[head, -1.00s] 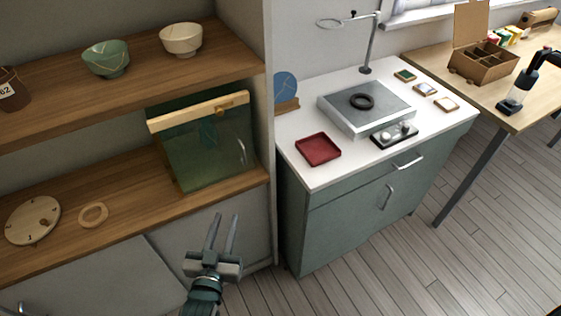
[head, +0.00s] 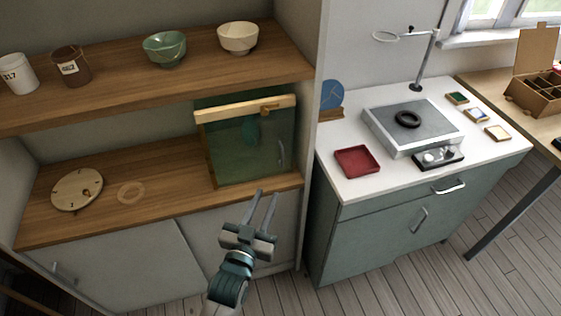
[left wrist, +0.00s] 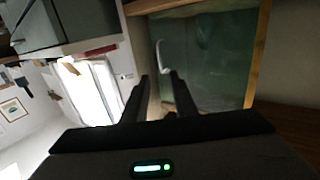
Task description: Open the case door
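The case (head: 240,165) stands on the lower shelf, with dark green glass, a pale wooden top bar and a wooden side strip. Its door looks shut. A thin pale curved handle (head: 281,153) is near the door's right edge; in the left wrist view the handle (left wrist: 164,58) shows ahead of the fingertips. My left gripper (head: 266,194) is in front of and below the case's right part. Its two fingers are apart and empty, and do not appear to touch the handle. The left gripper (left wrist: 159,85) also shows open in the left wrist view. My right gripper is not in view.
A wooden latch-like piece (head: 269,110) sits on the case's top bar. Bowls and cups stand above. A cabinet wall (head: 312,200) and white counter (head: 350,190) are to the right.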

